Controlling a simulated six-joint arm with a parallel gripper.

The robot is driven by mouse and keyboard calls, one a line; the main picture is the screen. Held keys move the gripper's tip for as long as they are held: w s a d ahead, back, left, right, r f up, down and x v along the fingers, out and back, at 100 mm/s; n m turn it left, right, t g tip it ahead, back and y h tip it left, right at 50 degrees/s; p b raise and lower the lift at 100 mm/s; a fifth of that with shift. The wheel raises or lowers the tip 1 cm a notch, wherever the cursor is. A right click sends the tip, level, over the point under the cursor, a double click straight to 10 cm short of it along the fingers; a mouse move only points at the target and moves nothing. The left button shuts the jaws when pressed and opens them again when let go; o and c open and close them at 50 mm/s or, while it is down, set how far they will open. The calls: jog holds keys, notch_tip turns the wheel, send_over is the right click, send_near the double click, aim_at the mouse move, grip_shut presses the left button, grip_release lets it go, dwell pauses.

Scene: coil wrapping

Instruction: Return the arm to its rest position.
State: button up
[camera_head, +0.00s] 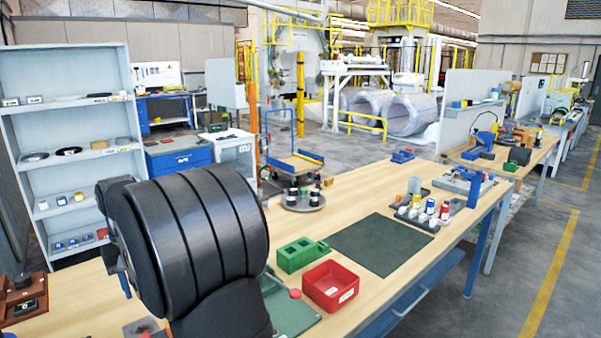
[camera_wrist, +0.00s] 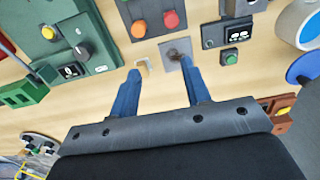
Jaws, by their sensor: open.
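My gripper (camera_wrist: 158,78) shows in the wrist view with its two blue fingers spread apart and nothing between them. It hangs above the wooden bench top. A small grey plate (camera_wrist: 178,55) lies beyond the fingers, close to the right fingertip; whether they touch is hard to tell. In the head view my thick black arm link fills the lower left, and my gripper is out of sight there.
A green control box (camera_wrist: 68,48) is left of my fingers and a black switch box (camera_wrist: 228,38) right. A grey shelf (camera_head: 70,110) stands behind left.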

jog(key=w+d+m, duration=0.2)
jog(key=w+d, duration=0.3)
jog(key=d, duration=0.4)
jog(key=w+d+m, duration=0.2)
jog(key=w+d, duration=0.3)
jog(key=d, duration=0.4)
jog(key=w+d+r+m, duration=0.1)
jog(key=w+d+m, duration=0.1)
jog(key=w+d, duration=0.3)
jog(key=d, duration=0.4)
jog(key=shift+w+d+m, duration=0.2)
jog(key=shift+w+m, duration=0.05)
jog(key=shift+m, duration=0.05)
jog(key=shift+r, duration=0.1)
